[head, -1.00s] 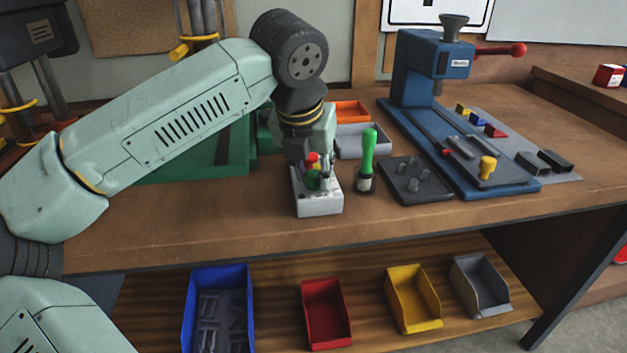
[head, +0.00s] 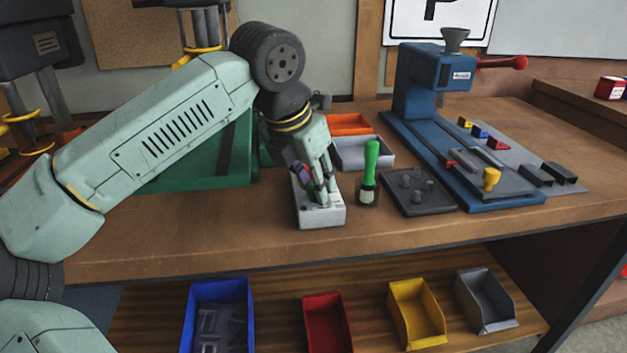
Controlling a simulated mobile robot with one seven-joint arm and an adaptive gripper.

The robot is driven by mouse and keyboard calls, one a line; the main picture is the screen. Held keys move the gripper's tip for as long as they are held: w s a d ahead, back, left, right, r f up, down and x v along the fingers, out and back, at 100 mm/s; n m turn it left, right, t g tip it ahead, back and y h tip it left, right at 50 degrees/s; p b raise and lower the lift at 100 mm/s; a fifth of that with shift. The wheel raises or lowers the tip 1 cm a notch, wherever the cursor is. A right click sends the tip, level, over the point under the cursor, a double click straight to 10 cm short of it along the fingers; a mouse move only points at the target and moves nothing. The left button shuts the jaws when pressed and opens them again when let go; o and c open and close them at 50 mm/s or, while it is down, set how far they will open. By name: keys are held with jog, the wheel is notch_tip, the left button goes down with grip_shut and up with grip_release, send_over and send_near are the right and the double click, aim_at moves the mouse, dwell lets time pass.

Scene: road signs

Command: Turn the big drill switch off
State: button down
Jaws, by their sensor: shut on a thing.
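A light grey switch box (head: 322,218) sits on the workbench near its front edge. My gripper (head: 323,196) reaches down over the top of the box, tilted to the right. Its fingers are closed around a small grey switch lever on the box, mostly hidden between them. The red and green parts on top of the box are now mostly hidden by my gripper. Which way the lever points cannot be made out.
A dark tray (head: 418,195) and a blue press (head: 415,92) are farther right. Orange (head: 349,124) and grey (head: 362,151) bins stand behind. The bench front is clear.

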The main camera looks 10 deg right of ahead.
jog(key=c, duration=1.2)
grip_release()
jog(key=shift+c, duration=0.2)
jog(key=shift+r, duration=0.1)
jog(key=v, duration=1.1)
jog(key=shift+r, duration=0.4)
jog(key=shift+s, duration=0.1)
